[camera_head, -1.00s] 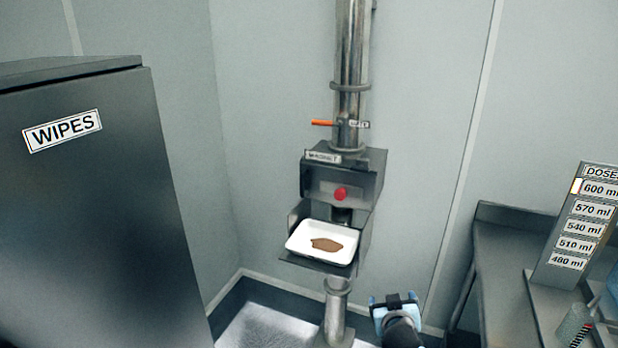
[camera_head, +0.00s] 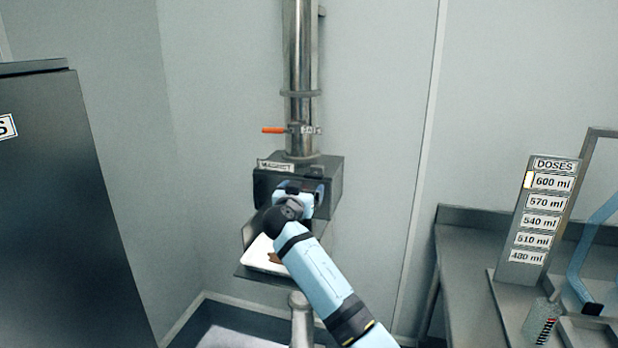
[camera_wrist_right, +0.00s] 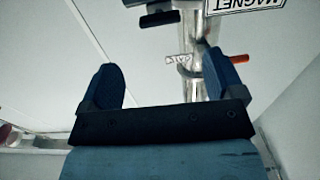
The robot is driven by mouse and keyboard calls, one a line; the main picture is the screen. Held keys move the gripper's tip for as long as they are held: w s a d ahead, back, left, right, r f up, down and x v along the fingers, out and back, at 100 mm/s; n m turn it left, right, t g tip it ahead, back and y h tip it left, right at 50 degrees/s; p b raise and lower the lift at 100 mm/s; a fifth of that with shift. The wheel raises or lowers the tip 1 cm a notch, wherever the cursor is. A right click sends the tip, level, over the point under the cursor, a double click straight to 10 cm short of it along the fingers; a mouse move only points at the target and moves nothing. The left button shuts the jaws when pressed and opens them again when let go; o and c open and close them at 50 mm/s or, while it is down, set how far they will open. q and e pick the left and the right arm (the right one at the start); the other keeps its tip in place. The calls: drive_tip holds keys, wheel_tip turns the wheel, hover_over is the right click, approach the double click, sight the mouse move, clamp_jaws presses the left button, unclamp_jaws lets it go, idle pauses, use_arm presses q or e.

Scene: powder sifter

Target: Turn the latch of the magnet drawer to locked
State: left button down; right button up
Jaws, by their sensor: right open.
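The magnet drawer's dark metal housing (camera_head: 332,180), labelled MAGNET, is on the steel pipe (camera_head: 299,60) by the wall. My right gripper (camera_head: 303,194) is in front of the housing's front face and covers much of it. The red round knob on that face is hidden now, and I cannot tell its setting or whether I touch it. In the right wrist view the right gripper (camera_wrist_right: 165,78) is open with nothing between its fingers. The MAGNET label (camera_wrist_right: 245,4) shows upside down at the top there. My left gripper is not in view.
A white tray (camera_head: 258,257) with brown powder sits on the shelf below, partly behind my arm. An orange valve handle (camera_head: 273,130) is on the pipe above. A dark cabinet (camera_head: 60,200) stands at left. A steel bench (camera_head: 470,260) with a DOSES board (camera_head: 538,215) is at right.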

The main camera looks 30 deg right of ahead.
sight(312, 176)
drive_tip(key=p+x, duration=0.1)
drive_tip(key=x, duration=0.7)
drive_tip(key=shift+w+d, duration=0.3)
